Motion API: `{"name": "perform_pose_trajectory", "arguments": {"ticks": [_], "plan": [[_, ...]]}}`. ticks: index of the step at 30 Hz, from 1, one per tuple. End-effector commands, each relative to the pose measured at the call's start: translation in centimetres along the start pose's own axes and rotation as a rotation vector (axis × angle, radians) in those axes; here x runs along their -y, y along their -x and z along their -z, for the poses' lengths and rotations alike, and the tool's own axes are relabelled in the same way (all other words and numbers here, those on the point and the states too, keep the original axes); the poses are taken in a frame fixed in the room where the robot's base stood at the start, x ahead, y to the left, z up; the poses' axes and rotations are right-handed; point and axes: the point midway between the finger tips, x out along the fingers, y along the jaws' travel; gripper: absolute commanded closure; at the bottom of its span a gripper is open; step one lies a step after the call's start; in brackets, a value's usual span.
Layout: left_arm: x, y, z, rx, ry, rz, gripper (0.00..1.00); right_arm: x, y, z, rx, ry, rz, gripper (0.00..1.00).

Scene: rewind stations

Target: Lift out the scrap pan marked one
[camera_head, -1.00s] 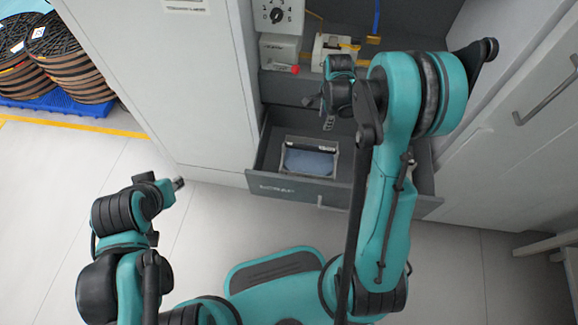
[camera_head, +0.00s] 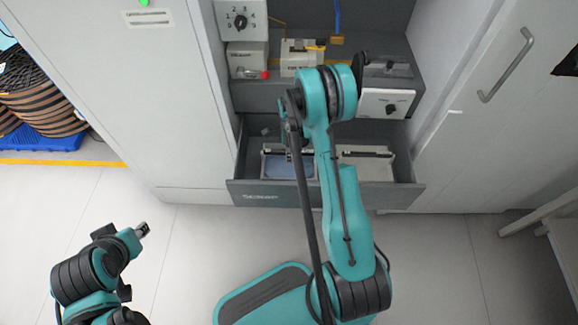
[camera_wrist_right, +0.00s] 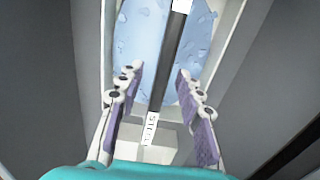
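The open drawer (camera_head: 235,188) marked SCRAP holds two pans side by side. The left pan (camera_head: 265,166) has blue film scraps in it and a dark bar across its top. The right pan (camera_head: 385,172) looks pale inside and also has a dark bar. My right gripper (camera_wrist_right: 159,69) is open over the blue scraps, one finger on each side of the dark bar (camera_wrist_right: 169,50). A white label on the bar is too blurred to read surely. My right arm hides part of both pans in the head view. My left gripper (camera_head: 142,229) is away at the lower left, empty.
Above the drawer, a shelf holds a white dial box (camera_head: 241,20), a grey box with a red knob (camera_head: 247,60) and a second dial box (camera_head: 386,103). Cabinets flank the drawer. Open floor lies in front. Spools on a blue pallet (camera_head: 45,138) stand far left.

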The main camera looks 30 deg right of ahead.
Motion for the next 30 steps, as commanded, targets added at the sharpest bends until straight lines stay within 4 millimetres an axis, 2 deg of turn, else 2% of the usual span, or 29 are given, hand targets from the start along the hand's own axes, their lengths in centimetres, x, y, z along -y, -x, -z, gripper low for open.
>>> {"name": "perform_pose_trajectory", "arguments": {"ticks": [2, 8, 12, 25, 30], "plan": [[0.0, -0.4, -0.3, 0.000, 0.000, 0.000, 0.68, 0.0, -0.9, 0.0, 0.000, 0.000, 0.000, 0.64], [0.0, -0.2, -0.1, 0.000, 0.000, 0.000, 0.68, 0.0, -0.7, 0.0, 0.000, 0.001, 0.000, 0.64], [0.0, -0.2, -0.1, 0.000, 0.000, 0.000, 0.68, 0.0, -0.7, 0.0, 0.000, 0.001, 0.000, 1.00], [0.0, -0.2, -0.1, 0.000, 0.000, 0.000, 0.68, 0.0, -0.5, 0.0, 0.000, 0.001, 0.001, 1.00], [0.0, 0.7, 0.5, 0.000, 0.000, 0.000, 0.68, 0.0, 1.6, 0.0, 0.000, 0.001, 0.001, 1.00]]}}
